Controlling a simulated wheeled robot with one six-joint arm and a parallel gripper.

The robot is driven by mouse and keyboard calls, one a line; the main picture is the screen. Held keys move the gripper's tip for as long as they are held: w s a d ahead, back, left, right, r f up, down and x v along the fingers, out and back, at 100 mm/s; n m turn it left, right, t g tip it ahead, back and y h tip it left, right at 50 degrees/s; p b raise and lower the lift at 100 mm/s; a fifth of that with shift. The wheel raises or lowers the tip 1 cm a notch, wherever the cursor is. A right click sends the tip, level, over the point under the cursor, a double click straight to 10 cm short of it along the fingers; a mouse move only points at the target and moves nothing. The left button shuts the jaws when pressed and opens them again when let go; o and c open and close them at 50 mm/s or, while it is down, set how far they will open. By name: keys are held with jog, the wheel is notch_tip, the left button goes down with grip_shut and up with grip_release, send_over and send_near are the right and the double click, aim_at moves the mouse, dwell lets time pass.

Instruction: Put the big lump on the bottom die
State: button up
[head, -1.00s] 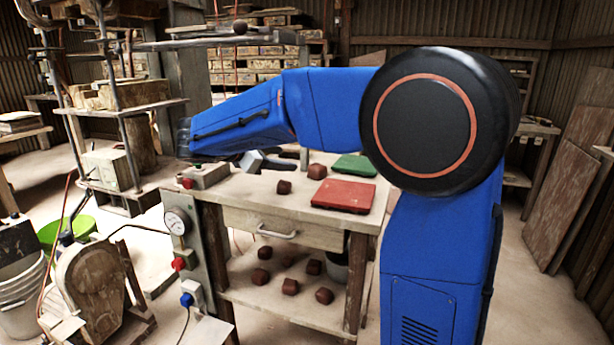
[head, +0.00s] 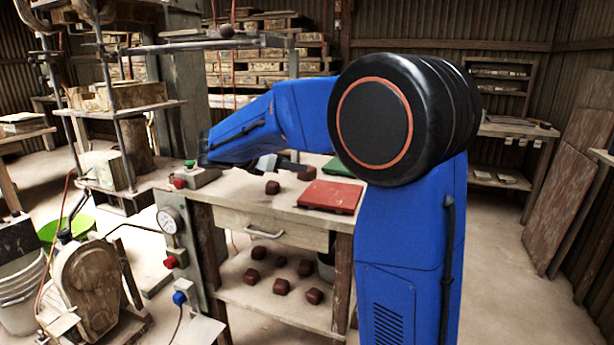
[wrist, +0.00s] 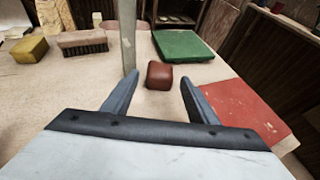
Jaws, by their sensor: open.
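A reddish-brown lump (wrist: 159,75) lies on the bench top straight ahead of my gripper (wrist: 156,95), between the lines of its fingers but beyond their tips. My gripper is open and empty. In the head view my gripper (head: 272,163) is low over the bench, partly hidden by my arm. A lump (head: 306,173) there lies right of it, and a second lump (head: 272,187) lies nearer the front; I cannot tell surely which is bigger. The press stands at the left, with a pale block (head: 103,169) on its lower platform; I cannot tell whether this is the bottom die.
A red slab (wrist: 240,108) lies right of the lump and a green slab (wrist: 183,45) beyond it. A grey post (wrist: 128,35) rises close to the left finger. A brush (wrist: 82,42) and yellow block (wrist: 30,49) lie farther left. Several lumps sit on the lower shelf (head: 240,297).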

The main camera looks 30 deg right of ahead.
aim_at(307, 176)
jog(key=shift+x, duration=4.05)
jog(key=shift+s, duration=0.1)
jog(key=c, duration=1.1)
jog(key=shift+r, duration=0.15)
jog(key=shift+r, duration=0.6)
notch_tip(307, 176, up, 2)
jog(key=shift+r, duration=0.15)
jog(key=s+a, duration=0.9)
jog(key=a, duration=0.2)
jog(key=s+a, duration=0.9)
jog(key=a, duration=0.3)
jog(key=s+a, duration=0.9)
jog(key=a, duration=0.3)
jog(key=shift+s+a, duration=0.25)
jog(key=shift+s, duration=0.1)
